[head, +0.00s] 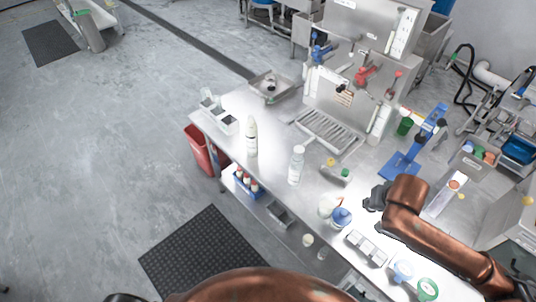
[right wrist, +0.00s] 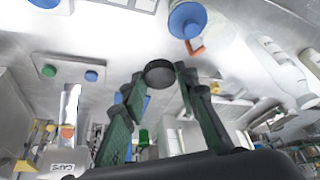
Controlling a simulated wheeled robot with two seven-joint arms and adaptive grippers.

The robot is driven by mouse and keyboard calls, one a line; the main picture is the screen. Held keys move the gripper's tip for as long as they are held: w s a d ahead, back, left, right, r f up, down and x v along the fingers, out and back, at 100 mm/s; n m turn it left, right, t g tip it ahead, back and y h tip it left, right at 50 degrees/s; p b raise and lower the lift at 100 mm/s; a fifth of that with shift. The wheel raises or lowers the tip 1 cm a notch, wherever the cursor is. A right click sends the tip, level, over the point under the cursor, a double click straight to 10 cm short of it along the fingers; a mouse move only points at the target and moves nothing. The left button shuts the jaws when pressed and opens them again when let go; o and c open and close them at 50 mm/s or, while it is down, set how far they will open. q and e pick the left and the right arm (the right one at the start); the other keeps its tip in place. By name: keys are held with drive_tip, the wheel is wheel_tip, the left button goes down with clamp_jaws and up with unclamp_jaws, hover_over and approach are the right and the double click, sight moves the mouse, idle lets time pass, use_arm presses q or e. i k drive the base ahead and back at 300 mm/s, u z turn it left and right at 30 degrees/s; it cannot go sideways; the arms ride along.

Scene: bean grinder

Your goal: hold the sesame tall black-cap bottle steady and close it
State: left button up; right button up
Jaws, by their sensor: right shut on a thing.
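Two tall pale bottles stand on the bench in the head view: a cream one (head: 251,138) and a whitish one with a label (head: 296,166). Both look upright and untouched; I cannot tell which is the sesame bottle, and their tops are too small to read. My right gripper (head: 374,197) is over the bench's right part, to the right of both bottles. In the right wrist view its green fingers (right wrist: 155,88) are shut on a round black cap (right wrist: 159,73) at their tips. My left gripper cannot be made out; only a copper arm link shows at the bottom edge.
A blue-lidded jar (head: 341,216) stands just left of my right gripper, and it shows in the wrist view (right wrist: 187,20). A grey block (head: 367,247), a blue stand (head: 402,165) and a drain grate (head: 328,131) are nearby.

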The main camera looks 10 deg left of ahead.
sight(250, 126)
drive_tip(key=u, duration=0.35)
drive_tip(key=i, duration=1.05)
drive_tip(key=u, duration=0.45)
